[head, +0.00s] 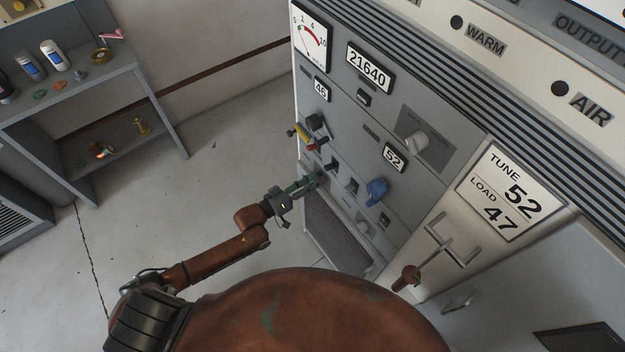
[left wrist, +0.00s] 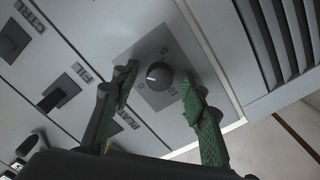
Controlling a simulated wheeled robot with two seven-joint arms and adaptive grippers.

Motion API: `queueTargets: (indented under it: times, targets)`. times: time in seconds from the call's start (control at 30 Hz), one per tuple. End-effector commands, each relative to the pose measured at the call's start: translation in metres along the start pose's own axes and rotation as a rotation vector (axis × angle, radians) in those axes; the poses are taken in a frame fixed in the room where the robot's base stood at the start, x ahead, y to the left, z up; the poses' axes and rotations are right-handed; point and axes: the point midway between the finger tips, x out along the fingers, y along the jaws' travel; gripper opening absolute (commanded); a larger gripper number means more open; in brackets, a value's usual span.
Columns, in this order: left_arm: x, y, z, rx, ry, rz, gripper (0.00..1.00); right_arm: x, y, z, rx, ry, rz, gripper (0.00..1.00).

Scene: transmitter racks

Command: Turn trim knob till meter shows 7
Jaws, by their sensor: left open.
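The meter (head: 311,37) is at the top left of the grey rack front in the head view. Its dial is too small for me to read the needle surely. A dark round knob (left wrist: 160,75) with a white pointer mark sits on a grey plate marked 0, 5 and 10 in the left wrist view. The mark points toward the lower left. My left gripper (head: 312,183) is at the rack's lower left; its open green fingers (left wrist: 163,92) show on either side of the knob, with no clear contact. The knob is hidden behind the gripper in the head view. My right gripper is not seen.
Red and yellow handles (head: 301,136), a blue knob (head: 376,191) and a grey knob (head: 416,141) stick out from the rack. A tune and load card (head: 510,193) is at right. A shelf (head: 88,78) with bottles stands at left; the floor between is clear.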

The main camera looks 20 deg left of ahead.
Motion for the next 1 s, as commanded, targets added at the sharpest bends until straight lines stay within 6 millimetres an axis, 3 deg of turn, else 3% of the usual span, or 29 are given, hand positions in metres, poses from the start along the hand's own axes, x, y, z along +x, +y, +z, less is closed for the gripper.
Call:
queueTargets:
  times: [0.1, 0.7, 1.0]
  targets:
    - [-0.0002, -0.0001, 0.0000, 0.000, 0.000, 0.000, 0.40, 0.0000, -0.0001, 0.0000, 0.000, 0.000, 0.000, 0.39]
    - [-0.0008, -0.0007, -0.0001, 0.000, 0.000, -0.002, 0.00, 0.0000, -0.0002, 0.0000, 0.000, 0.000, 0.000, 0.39]
    - [-0.0013, -0.0016, -0.0009, 0.048, 0.001, -0.004, 0.00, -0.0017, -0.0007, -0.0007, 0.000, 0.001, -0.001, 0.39]
